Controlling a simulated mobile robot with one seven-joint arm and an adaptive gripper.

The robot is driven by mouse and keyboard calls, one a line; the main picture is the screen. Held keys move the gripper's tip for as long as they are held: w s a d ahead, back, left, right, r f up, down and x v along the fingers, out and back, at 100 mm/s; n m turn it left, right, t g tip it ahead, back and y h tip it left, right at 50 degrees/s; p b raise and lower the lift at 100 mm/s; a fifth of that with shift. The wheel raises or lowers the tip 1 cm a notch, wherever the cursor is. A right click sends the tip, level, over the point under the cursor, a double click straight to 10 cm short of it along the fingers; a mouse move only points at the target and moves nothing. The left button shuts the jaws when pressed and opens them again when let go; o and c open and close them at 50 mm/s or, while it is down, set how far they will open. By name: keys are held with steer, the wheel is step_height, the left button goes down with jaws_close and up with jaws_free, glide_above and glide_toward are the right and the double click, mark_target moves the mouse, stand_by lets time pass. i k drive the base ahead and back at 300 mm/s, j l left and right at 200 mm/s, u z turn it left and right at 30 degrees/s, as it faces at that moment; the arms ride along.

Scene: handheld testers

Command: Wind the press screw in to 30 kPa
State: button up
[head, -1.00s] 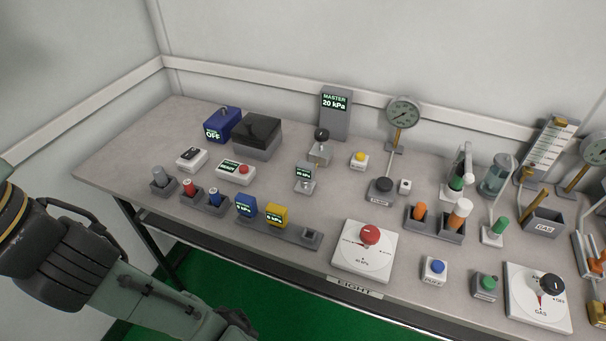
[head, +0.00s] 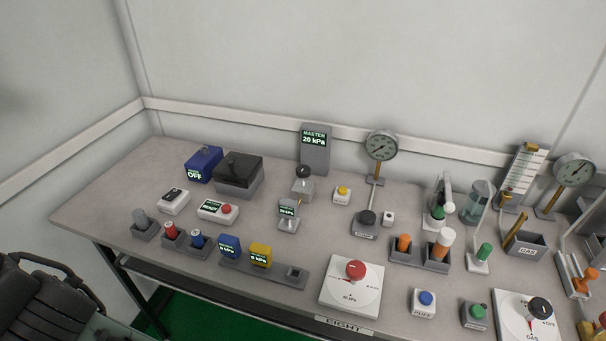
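The master display (head: 314,147) stands at the back of the bench and reads 20 kPa. A grey block with a black knob (head: 303,173) stands just in front of it. Another black knob (head: 367,217) sits on a grey base below a round gauge (head: 381,146). A red knob (head: 355,270) sits on a white dial plate (head: 340,297) at the front; its small kPa lettering is hard to read. I cannot tell for certain which knob is the press screw. My gripper is out of view; only part of my arm shows at the lower left, away from the knobs.
Blue and yellow testers (head: 261,254) with lit screens sit in a grey rack at the front. A small tester (head: 288,212) stands behind them. Blue (head: 425,299) and green (head: 478,311) buttons and a gas dial (head: 526,322) line the front right. The bench's left end (head: 110,215) is clear.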

mark_target(302, 172)
steer(key=i+l+u, duration=0.1)
steer(key=l+u, duration=1)
steer(key=i+l, duration=0.05)
steer(key=l, duration=0.1)
